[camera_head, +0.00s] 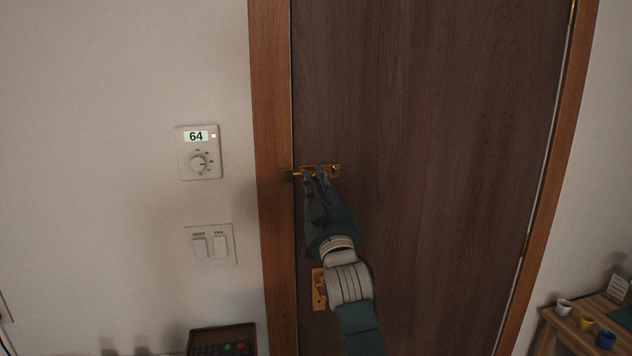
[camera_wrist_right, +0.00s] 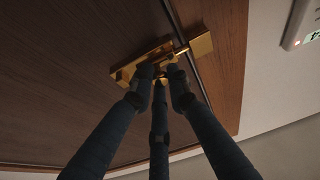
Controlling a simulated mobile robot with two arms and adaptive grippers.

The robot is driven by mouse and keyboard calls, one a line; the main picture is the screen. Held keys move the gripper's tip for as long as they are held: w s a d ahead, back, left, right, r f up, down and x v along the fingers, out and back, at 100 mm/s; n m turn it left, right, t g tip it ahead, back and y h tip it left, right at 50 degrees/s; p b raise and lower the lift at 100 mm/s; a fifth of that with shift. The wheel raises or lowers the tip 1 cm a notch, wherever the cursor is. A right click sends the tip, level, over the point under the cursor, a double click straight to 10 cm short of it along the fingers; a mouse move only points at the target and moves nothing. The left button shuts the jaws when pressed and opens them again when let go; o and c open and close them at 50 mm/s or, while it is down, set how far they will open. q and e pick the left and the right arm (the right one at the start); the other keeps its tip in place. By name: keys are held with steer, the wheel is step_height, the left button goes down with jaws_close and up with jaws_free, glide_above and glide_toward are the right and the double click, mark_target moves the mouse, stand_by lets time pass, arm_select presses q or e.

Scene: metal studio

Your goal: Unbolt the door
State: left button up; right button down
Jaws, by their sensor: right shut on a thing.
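A dark brown wooden door (camera_head: 430,120) stands closed in its lighter wood frame (camera_head: 272,90). A brass slide bolt (camera_head: 334,169) is mounted at the door's left edge, and its keeper (camera_head: 287,175) sits on the frame. In the right wrist view the bolt plate (camera_wrist_right: 128,69) and the keeper (camera_wrist_right: 201,45) show, with the rod reaching across the gap into the keeper. My right gripper (camera_head: 315,176) is at the bolt, its fingers shut around the small knob, which they mostly hide. The fingers also show in the right wrist view (camera_wrist_right: 160,80). My left gripper is not in view.
A brass door handle plate (camera_head: 318,289) is below the bolt, partly behind my right arm. A thermostat (camera_head: 199,152) and a switch plate (camera_head: 209,244) are on the wall at left. A wooden table (camera_head: 566,326) with small cups stands at lower right.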

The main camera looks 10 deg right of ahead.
steer(key=d, duration=0.3)
steer(key=shift+d+r, duration=0.1)
steer(key=c, duration=1.8)
jaws_free()
steer(key=shift+o, duration=0.7)
steer(key=shift+d, duration=0.2)
steer(key=shift+s, duration=0.1)
steer(key=v, duration=1.2)
